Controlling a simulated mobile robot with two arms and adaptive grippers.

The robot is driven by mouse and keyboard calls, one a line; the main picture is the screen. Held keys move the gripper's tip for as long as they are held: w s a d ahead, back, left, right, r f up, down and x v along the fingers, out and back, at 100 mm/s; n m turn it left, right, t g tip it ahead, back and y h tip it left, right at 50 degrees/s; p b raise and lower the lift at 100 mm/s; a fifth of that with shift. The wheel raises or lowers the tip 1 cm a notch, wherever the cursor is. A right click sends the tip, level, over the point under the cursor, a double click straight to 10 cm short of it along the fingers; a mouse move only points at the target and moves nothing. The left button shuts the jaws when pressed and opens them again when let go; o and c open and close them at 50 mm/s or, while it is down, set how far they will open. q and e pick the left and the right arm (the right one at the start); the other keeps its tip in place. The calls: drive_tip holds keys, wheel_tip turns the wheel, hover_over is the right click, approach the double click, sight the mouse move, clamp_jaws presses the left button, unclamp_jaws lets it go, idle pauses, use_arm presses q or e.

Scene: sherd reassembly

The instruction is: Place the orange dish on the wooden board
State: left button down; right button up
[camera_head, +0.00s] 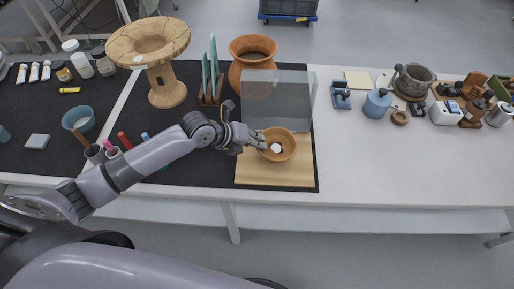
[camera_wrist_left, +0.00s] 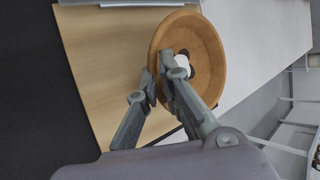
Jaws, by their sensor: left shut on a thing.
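The orange dish (camera_head: 284,146) is a round shallow bowl over the right part of the wooden board (camera_head: 260,176). A small white and dark thing lies inside it. My left gripper (camera_head: 262,141) is shut on the dish's left rim. In the left wrist view, the two fingers (camera_wrist_left: 158,82) pinch the rim of the dish (camera_wrist_left: 208,60), with the wooden board (camera_wrist_left: 95,50) behind it. I cannot tell whether the dish touches the board. My right gripper is not in view.
A clear upright panel (camera_head: 277,97) stands at the back of the board. Behind are a terracotta pot (camera_head: 250,50) and a tall wooden stand (camera_head: 160,62). Bare white table (camera_head: 400,160) lies to the right.

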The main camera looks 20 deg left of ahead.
use_arm(q)
wheel_tip(320, 180, down, 4)
drive_tip(key=shift+r, duration=0.25)
drive_tip(key=c, duration=1.8)
unclamp_jaws()
drive_tip(key=shift+o, duration=0.2)
drive_tip(key=shift+s, duration=0.1)
drive_tip(key=v, duration=1.2)
drive_tip(key=shift+b, duration=0.4)
drive_tip(key=shift+d, duration=0.1)
